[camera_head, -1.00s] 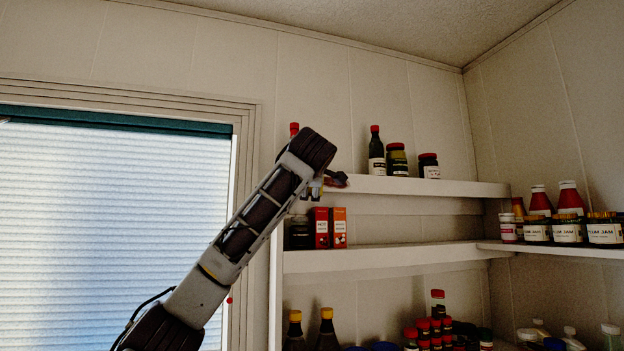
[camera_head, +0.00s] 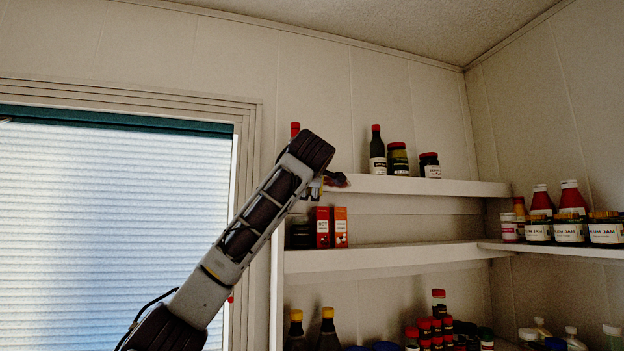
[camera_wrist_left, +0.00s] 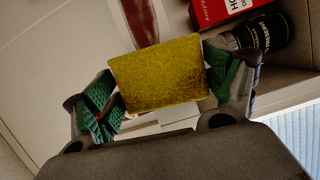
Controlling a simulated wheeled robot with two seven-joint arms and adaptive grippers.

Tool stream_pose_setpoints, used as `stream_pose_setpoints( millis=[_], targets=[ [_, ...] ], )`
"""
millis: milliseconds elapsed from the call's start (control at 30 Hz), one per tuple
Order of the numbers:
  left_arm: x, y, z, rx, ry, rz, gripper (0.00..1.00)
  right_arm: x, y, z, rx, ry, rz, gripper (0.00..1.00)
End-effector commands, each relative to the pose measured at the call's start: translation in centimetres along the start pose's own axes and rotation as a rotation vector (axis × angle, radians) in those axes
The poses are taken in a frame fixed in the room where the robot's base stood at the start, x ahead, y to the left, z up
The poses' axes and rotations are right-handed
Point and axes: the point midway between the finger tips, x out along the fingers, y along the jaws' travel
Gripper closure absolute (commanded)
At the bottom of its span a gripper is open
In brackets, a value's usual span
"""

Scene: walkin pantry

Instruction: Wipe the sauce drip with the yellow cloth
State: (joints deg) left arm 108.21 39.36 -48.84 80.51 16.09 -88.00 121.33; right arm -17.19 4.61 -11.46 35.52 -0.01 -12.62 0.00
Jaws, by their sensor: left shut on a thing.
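The yellow cloth (camera_wrist_left: 158,75) is a flat, rough rectangle in the left wrist view. My left gripper (camera_wrist_left: 160,95) is shut on it, with a green-padded finger at each side. A dark red streak (camera_wrist_left: 141,22), which looks like the sauce drip, shows beyond the cloth's upper edge on a pale surface. The cloth hides its lower part, and I cannot tell whether they touch. In the head view, my left gripper (camera_head: 333,180) is at the left end of the top shelf, mostly hidden behind my forearm. My right gripper is not in view.
The top shelf (camera_head: 440,187) holds a dark bottle (camera_head: 377,152) and jars right of my gripper. Red boxes (camera_head: 322,227) stand on the shelf below; one box (camera_wrist_left: 222,10) and a dark jar (camera_wrist_left: 262,35) show near the cloth. A shuttered window (camera_head: 110,230) is left.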

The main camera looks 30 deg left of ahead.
Motion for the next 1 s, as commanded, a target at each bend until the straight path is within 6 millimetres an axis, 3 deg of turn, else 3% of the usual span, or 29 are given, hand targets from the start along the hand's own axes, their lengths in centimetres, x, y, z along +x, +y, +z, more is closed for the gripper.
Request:
stream_pose_setpoints(
  millis=[633,1000],
  targets=[
    [0.6,0.0,-0.1,0.001,0.0,-0.001,0.34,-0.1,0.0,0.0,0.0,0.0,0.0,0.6],
    [1.1,0.1,1.6,0.001,0.0,-0.001,0.34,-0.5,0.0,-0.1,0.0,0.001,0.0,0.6]
  ],
)
